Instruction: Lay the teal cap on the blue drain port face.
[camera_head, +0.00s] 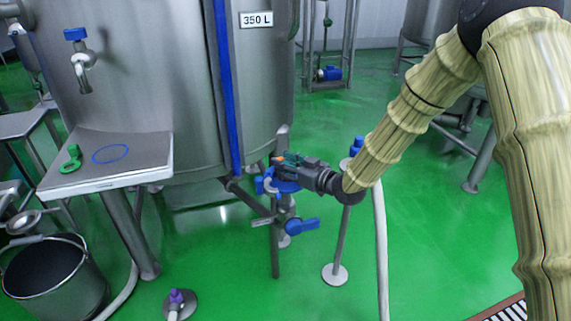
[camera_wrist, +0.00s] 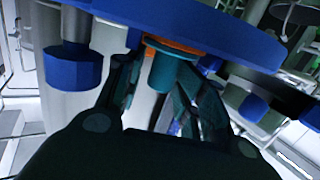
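The teal cap (camera_wrist: 166,72), with an orange ring at one end, is between the fingertips of my gripper (camera_wrist: 164,78) in the wrist view. The fingers close in on its sides. The blue drain port face (camera_wrist: 215,30) is a broad blue disc right at the orange end of the cap; whether the two touch I cannot tell. In the head view, my gripper (camera_head: 287,163) is at the blue drain port (camera_head: 284,186) below the tank, with a little orange showing at its tips. My gripper partly hides the cap there.
A blue-handled valve (camera_head: 287,226) and pipes crowd the space below the port. A bucket (camera_head: 50,275) stands lower left.

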